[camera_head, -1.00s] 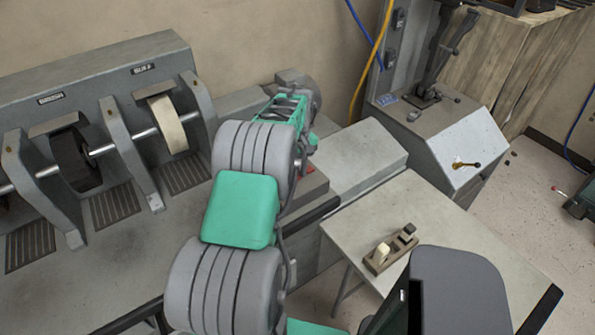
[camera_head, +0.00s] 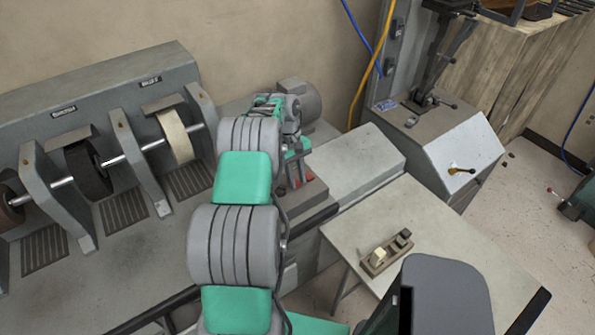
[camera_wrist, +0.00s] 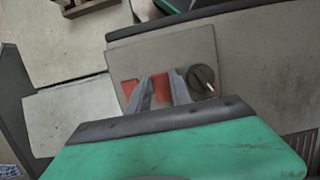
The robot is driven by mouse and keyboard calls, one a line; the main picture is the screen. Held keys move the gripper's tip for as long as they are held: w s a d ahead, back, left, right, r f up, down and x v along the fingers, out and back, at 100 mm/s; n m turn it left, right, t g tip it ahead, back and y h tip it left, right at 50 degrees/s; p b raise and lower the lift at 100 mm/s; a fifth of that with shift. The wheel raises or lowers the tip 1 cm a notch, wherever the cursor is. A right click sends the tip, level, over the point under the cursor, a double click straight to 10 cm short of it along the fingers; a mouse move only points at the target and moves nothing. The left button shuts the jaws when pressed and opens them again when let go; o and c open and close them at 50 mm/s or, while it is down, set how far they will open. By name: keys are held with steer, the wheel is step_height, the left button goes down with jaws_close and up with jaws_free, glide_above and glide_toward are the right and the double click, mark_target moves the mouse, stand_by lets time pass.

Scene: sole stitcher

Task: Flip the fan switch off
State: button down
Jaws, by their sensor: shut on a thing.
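A small grey control panel (camera_wrist: 215,48) in the wrist view carries two red switches and a black round knob (camera_wrist: 204,80). One red switch (camera_wrist: 129,90) is to the left of my fingers. The other red switch (camera_wrist: 163,84) lies between them. No label is readable, so I cannot tell which is the fan switch. My gripper (camera_wrist: 162,80) is shut on the middle red switch, with one finger on each side of it. In the head view, the panel (camera_head: 305,198) shows only partly beside my arm, with a bit of red; my arm hides most of it.
Grinding and buffing wheels (camera_head: 176,136) on a shaft stand at the left of the machine. A grey motor (camera_head: 300,98) is behind my wrist. A side table (camera_head: 440,235) holds a wooden hand plane (camera_head: 386,254). A grey pedestal machine (camera_head: 465,150) stands at the back right.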

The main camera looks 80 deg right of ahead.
stand_by(0.3)
steer(key=c, duration=1.4)
jaws_free()
steer(key=shift+c, duration=0.2)
steer(key=v, duration=0.7)
steer(key=shift+r+p, duration=0.35)
steer(key=shift+r, duration=0.05)
steer(key=shift+w+d, duration=0.1)
steer(key=shift+d, duration=0.05)
